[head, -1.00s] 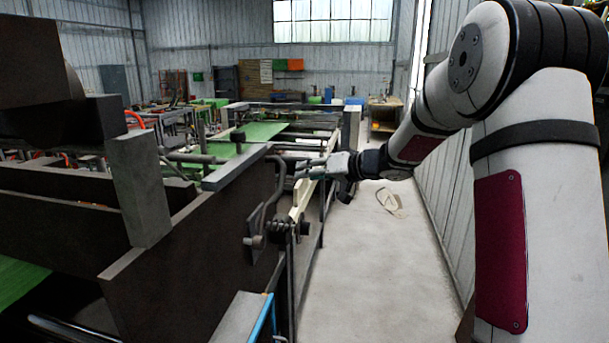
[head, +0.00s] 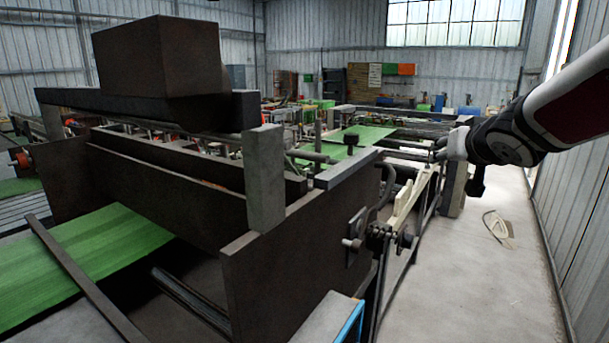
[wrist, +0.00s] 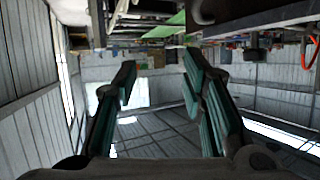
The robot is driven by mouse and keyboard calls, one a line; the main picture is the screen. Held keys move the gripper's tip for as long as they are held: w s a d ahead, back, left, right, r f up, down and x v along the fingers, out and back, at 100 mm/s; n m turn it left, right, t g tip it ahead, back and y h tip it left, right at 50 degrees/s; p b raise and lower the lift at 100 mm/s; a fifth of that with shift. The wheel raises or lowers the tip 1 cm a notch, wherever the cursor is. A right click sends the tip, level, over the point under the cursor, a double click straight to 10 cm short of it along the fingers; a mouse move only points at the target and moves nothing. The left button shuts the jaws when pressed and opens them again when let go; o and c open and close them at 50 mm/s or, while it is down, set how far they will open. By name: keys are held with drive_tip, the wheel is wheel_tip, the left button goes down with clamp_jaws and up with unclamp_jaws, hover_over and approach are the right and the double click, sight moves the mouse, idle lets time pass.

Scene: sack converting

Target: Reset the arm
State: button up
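My arm (head: 560,115) reaches in from the right edge of the head view, with its dark wrist (head: 497,142) pointing left toward the machine's far side. My gripper shows only small and partly in the head view (head: 457,146), near the machine's side rail in the picture; I cannot tell whether it touches anything there. In the wrist view my gripper (wrist: 160,65) has its two teal-padded fingers spread apart, with nothing between them.
A large dark machine (head: 290,265) with green sheet (head: 95,255) fills the left and middle. A concrete aisle (head: 480,275) is mostly clear, with a pale looped item (head: 497,228) on its floor. A corrugated wall (head: 565,215) bounds it at right.

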drive_tip(key=s+a+f+g, duration=0.2)
drive_tip(key=s+a+f, duration=0.1)
drive_tip(key=s, duration=0.8)
drive_tip(key=s+a+f+n+g+y, duration=0.1)
drive_tip(key=s+a+f+g, duration=0.2)
drive_tip(key=s, duration=0.8)
drive_tip(key=s+a+f+n+g, duration=0.1)
drive_tip(key=s+a, duration=0.4)
drive_tip(key=s, duration=0.6)
wheel_tip(320, 180, down, 3)
drive_tip(key=shift+a+r+g+y, duration=0.15)
drive_tip(key=shift+g+y, duration=0.25)
drive_tip(key=shift+g, duration=0.4)
